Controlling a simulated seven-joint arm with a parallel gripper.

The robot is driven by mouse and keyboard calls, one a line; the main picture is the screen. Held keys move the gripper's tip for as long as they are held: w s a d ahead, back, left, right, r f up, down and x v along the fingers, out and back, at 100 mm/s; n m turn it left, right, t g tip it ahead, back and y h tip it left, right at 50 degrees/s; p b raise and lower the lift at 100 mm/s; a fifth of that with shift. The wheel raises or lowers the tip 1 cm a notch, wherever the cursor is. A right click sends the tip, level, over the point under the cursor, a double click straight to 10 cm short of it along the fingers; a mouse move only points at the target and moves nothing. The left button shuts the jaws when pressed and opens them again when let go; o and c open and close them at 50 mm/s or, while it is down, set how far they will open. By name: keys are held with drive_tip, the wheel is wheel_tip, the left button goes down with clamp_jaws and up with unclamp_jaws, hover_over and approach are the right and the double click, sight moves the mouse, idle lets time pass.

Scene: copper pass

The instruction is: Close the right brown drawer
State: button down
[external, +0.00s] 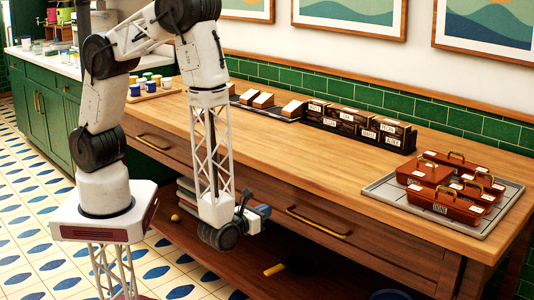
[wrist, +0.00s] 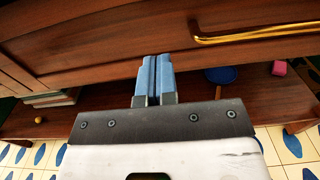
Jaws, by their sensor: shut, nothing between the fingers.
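The right brown drawer (external: 375,235) is in the long wooden counter, with a brass bar handle (external: 318,222) on its front. I cannot tell for sure how far it stands out. Its front also fills the top of the wrist view (wrist: 120,35), with the handle (wrist: 250,36) at upper right. My gripper (external: 264,211) is in front of the counter, left of that handle and near the drawer's left part. Its blue fingers (wrist: 154,62) are pressed together and empty. In the wrist view the fingertips overlap the drawer's lower edge; I cannot tell whether they touch it.
A lower shelf (wrist: 105,122) holds stacked books (wrist: 52,98), a yellow ball (wrist: 39,120) and a pink block (wrist: 279,68). A grey tray (external: 480,222) with red-brown boxes stands on the counter's right. Tiled floor lies in front.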

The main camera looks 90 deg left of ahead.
drive_tip(key=v, duration=0.7)
drive_tip(key=shift+s, duration=0.2)
drive_tip(key=shift+d, duration=0.15)
drive_tip(key=shift+r, duration=0.15)
idle(0.4)
drive_tip(key=s+a+r+n+g+h, duration=0.1)
drive_tip(key=s+a+r+n+g, duration=0.2)
drive_tip(key=a+r+n+g, duration=0.6)
drive_tip(key=s+a+r+n+g, duration=0.35)
drive_tip(key=a+r+n, duration=0.3)
drive_tip(key=r, duration=0.45)
drive_tip(key=s+a+r+n+t+h, duration=0.2)
drive_tip(key=s+r+n+h, duration=0.9)
drive_tip(key=r, duration=0.7)
drive_tip(key=s+h, duration=0.1)
drive_tip(key=s, duration=0.2)
drive_tip(key=shift+s+a, duration=0.25)
drive_tip(key=shift+a, duration=0.15)
